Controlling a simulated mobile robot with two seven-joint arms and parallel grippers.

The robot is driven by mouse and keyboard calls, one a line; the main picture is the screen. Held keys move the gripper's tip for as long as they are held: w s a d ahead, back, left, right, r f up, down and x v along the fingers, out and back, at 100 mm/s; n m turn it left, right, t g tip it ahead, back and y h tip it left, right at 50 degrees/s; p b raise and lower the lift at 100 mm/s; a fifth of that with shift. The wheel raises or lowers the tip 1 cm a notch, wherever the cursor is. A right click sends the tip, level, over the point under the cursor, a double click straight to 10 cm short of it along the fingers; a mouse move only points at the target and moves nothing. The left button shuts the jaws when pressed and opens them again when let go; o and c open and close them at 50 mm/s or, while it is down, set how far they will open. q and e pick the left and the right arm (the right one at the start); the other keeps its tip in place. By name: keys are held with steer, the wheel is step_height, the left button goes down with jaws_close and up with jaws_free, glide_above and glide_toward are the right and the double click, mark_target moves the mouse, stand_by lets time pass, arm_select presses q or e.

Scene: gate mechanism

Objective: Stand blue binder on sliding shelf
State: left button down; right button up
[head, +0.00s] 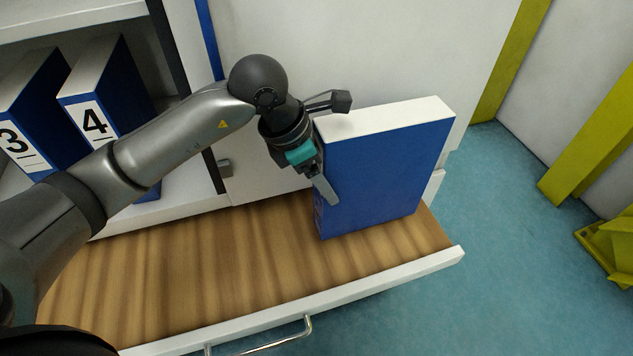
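The blue binder (385,170) stands upright on the wooden sliding shelf (200,260), near its right end. Its white top edge faces up, and a broad blue side faces me. My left gripper (326,188) is at the binder's left edge. One finger lies in front of the blue side, touching it or very close. The other finger is hidden, so I cannot tell whether the gripper is shut on the binder. The shelf is pulled out, with a white front and a metal handle (285,341). My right gripper is not in view.
Blue binders marked 3 (22,150) and 4 (96,122) stand in the white cabinet (180,205) at left. A white panel (350,45) rises behind the shelf. Yellow-green posts (590,135) stand at right. The shelf is bare left of the binder.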

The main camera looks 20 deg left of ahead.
arm_select(q)
steer(key=shift+w+f, duration=0.1)
steer(key=shift+f, duration=0.6)
jaws_free()
steer(key=shift+a+f, duration=0.1)
steer(key=shift+f, duration=0.05)
steer(key=b+v, duration=0.1)
steer(key=v, duration=1.1)
